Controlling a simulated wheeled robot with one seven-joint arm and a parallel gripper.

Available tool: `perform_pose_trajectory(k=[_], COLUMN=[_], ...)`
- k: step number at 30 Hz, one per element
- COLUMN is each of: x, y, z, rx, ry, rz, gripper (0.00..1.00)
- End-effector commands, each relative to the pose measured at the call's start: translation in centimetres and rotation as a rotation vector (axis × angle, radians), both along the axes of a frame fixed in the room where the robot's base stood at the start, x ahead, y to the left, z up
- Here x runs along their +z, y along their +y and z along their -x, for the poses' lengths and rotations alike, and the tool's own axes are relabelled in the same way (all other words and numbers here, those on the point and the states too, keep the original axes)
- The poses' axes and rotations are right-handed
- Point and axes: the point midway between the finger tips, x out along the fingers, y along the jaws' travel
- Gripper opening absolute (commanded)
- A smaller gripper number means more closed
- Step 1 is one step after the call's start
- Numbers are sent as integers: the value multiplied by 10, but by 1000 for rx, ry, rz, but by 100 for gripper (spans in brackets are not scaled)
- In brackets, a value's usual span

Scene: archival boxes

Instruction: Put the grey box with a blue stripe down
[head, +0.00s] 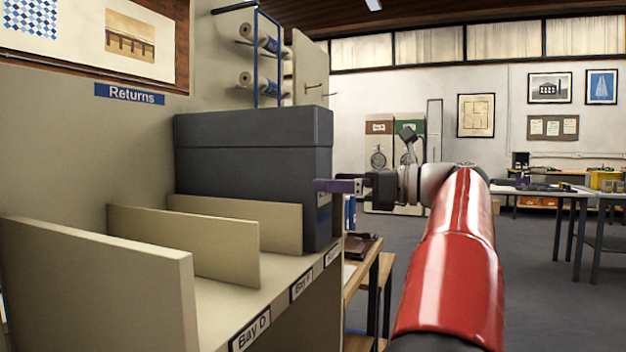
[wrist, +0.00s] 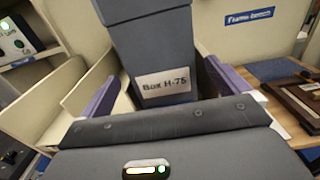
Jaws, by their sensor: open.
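The dark grey box (head: 253,155) stands upright on the returns shelf, behind the farthest divider that shows. Its base appears to rest on the shelf board, partly hidden by that divider. In the wrist view the box (wrist: 160,45) has a white label reading "Box H-75" on its near end. A small bluish patch shows on that end in the head view; a full blue stripe is not clear. My gripper (head: 335,186) is at this end. In the wrist view my gripper (wrist: 162,72) is open, its purple fingers on either side of the box with a gap at the left.
Cream dividers (head: 182,243) split the shelf into bays, with labels such as "Bay D" (head: 250,333) on its front edge. A "Returns" sign (head: 130,94) hangs behind. A wooden table (head: 366,290) stands just beyond the shelf. The floor (head: 535,290) at the right is clear.

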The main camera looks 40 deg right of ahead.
Motion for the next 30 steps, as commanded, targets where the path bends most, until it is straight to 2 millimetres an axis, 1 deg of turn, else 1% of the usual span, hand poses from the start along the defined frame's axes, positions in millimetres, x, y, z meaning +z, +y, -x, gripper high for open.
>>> perform_pose_trajectory(k=[1, 3, 6, 9, 30], x=[1, 1, 0, 0, 0], y=[-6, -12, -17, -20, -21], z=[8, 18, 28, 34, 35], rx=[-2, -2, -1, 0, 1], ry=[0, 1, 1, 0, 0], rz=[-1, -1, -1, 0, 0], gripper=[100, 100, 100, 100, 100])
